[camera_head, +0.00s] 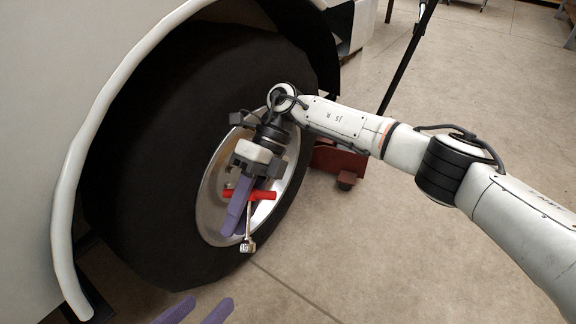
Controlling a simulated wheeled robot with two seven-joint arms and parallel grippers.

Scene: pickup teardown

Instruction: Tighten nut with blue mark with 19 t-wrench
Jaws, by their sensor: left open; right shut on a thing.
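The T-wrench (249,218) has a red cross handle (262,195) and a metal shaft ending in a socket (247,246). My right gripper (237,216) has purple fingers and is shut on the T-wrench near its red handle, in front of the wheel. The wrench hangs with its socket pointing down in the picture, near the lower edge of the silver rim (212,206). My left gripper (204,306) is open at the bottom edge, with only its purple fingertips in view. The nut with the blue mark cannot be made out; my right gripper covers much of the rim.
The black tyre (150,160) sits inside the pickup's white wheel arch (70,190). A red jack (338,162) with a dark upright handle (405,62) stands right of the wheel, behind my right arm. The concrete floor (400,260) at lower right is clear.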

